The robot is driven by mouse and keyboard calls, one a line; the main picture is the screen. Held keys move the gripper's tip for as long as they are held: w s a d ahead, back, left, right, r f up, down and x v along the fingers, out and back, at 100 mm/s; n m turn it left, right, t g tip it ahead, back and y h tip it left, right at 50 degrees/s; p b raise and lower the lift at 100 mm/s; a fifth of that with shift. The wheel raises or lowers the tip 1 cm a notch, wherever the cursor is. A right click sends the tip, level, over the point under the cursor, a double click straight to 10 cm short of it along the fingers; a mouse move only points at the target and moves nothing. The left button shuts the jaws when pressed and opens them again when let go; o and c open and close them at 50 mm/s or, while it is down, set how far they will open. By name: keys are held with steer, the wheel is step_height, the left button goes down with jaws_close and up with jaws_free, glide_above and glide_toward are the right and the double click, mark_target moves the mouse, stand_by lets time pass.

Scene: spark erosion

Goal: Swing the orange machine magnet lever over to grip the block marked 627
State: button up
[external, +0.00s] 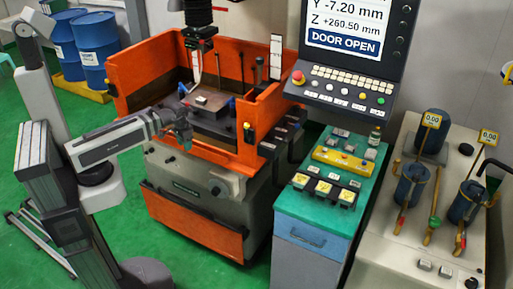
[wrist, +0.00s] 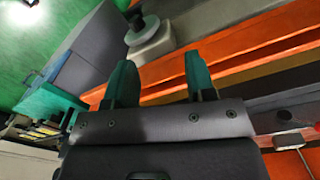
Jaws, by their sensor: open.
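The orange machine (external: 200,215) stands in the middle of the external view with its tank open at the front. A small metal block (external: 205,101) lies on the dark bed inside the tank; no number is readable on it. A thin dark upright lever (external: 259,72) stands at the tank's back right; I cannot tell whether it is the magnet lever. My gripper (external: 181,127) is at the tank's front left, apart from the block. In the wrist view my gripper (wrist: 160,82) shows two separated green fingers with nothing between them. The block's face is too small to read.
The machine's dark head (external: 198,20) hangs above the tank. Orange walls edge the tank; one wall (wrist: 235,50) crosses the wrist view. A teal-topped cabinet (external: 290,205) and control console (external: 350,60) stand right. Blue drums (external: 95,38) stand back left.

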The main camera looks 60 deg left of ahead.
steer(key=w+a+r+n+t+p, duration=0.1)
steer(key=a+r+n, duration=0.15)
steer(key=a, duration=0.55)
steer(key=w+a+r+n+t+p, duration=0.1)
steer(key=a+n, duration=0.2)
steer(key=a, duration=0.4)
steer(key=n+t+y, duration=0.1)
steer(key=n+t, duration=0.5)
steer(key=n, duration=0.6)
glide_toward(187, 103)
steer(key=b+x, duration=0.2)
steer(key=x, duration=0.1)
steer(key=b+x, duration=0.2)
steer(key=x, duration=0.2)
steer(key=b+x, duration=0.3)
steer(key=shift+a+f, duration=0.4)
steer(key=shift+f, duration=0.1)
steer(key=shift+r, duration=0.1)
jaws_close()
